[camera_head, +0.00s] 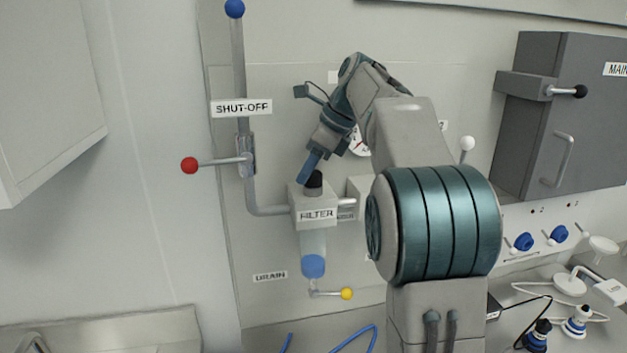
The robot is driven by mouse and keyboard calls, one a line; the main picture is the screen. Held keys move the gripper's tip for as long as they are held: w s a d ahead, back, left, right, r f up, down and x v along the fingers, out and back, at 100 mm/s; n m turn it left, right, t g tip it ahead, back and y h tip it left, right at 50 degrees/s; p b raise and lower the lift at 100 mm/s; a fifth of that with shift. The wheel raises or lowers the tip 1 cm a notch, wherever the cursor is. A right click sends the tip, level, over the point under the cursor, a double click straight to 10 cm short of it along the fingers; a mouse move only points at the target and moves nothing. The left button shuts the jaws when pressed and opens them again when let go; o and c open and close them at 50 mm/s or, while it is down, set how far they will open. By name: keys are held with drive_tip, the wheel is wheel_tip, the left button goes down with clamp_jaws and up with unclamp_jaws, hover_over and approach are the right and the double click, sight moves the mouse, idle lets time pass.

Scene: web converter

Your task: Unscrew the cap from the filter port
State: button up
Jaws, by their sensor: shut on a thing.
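The filter housing (311,215) is a light grey block labelled FILTER, with a clear bowl (312,243) and a blue bottom (313,266) below it. The fingers hide part of the cap's left side, and the thread under the cap cannot be seen.
A pipe with a red-knobbed SHUT-OFF lever (190,165) runs left of the filter. A yellow-knobbed drain lever (346,294) is below. A grey cabinet (566,115) is at right, above blue knobs (523,241). My arm hides the wall right of the filter.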

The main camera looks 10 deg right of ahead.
drive_tip(key=n+g, duration=0.1)
drive_tip(key=n, duration=0.3)
drive_tip(key=shift+s+g+y, duration=0.15)
drive_tip(key=shift+g+y, duration=0.15)
drive_tip(key=shift+g, duration=0.1)
drive_tip(key=shift+n+g, duration=0.5)
drive_tip(key=shift+n, duration=0.3)
drive_tip(key=shift+s+d+r+n+g, duration=0.15)
drive_tip(key=shift+s+n+g, duration=0.35)
drive_tip(key=shift+n, duration=0.5)
clamp_jaws()
drive_tip(key=shift+s+r+n, duration=0.2)
drive_tip(key=shift+n, duration=0.1)
drive_tip(key=o, duration=1.3)
unclamp_jaws()
drive_tip(key=shift+o, duration=1.1)
drive_tip(key=shift+w+a, duration=0.1)
drive_tip(key=shift+a, duration=0.15)
drive_tip(key=shift+f, duration=0.1)
